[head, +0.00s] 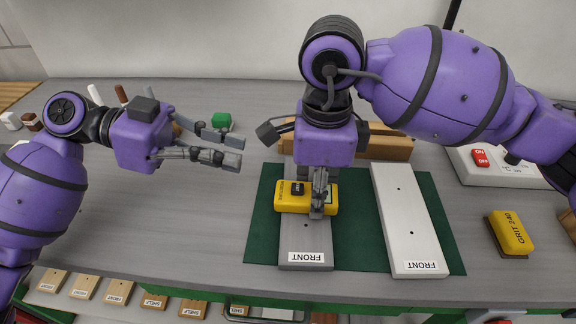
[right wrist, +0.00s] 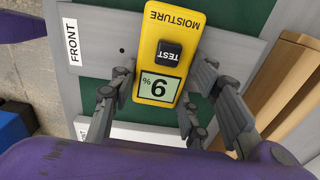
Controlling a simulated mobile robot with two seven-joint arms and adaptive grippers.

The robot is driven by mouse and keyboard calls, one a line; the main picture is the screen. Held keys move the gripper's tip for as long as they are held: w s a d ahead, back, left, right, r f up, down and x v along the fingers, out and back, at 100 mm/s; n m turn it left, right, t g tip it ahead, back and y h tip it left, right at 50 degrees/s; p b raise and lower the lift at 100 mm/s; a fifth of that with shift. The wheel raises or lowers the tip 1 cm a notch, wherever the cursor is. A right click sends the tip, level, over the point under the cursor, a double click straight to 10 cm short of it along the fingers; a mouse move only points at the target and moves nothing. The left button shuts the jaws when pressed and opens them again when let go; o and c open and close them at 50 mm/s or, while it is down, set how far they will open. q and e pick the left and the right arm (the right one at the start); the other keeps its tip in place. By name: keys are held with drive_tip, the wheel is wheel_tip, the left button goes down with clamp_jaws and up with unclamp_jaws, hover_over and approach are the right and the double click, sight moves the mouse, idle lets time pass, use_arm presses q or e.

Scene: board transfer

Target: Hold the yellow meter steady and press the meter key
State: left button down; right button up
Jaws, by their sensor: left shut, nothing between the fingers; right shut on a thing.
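The yellow moisture meter (head: 291,196) lies across the grey board (head: 305,240) marked FRONT, on the green mat (head: 263,228). In the right wrist view the meter (right wrist: 169,50) shows its black TEST key (right wrist: 168,56) and a lit display (right wrist: 159,86) with one digit and a percent sign. My right gripper (head: 318,205) reaches down from above and is shut on the meter; its fingers (right wrist: 153,108) stand on either side of the display end. My left gripper (head: 238,152) is shut and empty, above the table to the left of the meter. The key is uncovered.
A white board (head: 408,220) marked FRONT lies right of the grey one. A yellow GRIT 240 block (head: 510,233) and a white box with a red switch (head: 480,157) are farther right. Wooden blocks (head: 375,146) stand behind the meter.

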use_arm(q)
hover_over(288, 194)
wheel_tip(288, 194, down, 2)
drive_tip(key=shift+w+f, duration=0.1)
drive_tip(key=shift+f, duration=0.1)
idle(0.4)
drive_tip(key=shift+f, duration=1.15)
drive_tip(key=v, duration=1)
drive_tip(key=shift+r, duration=0.4)
use_arm(e)
drive_tip(key=shift+f, duration=0.1)
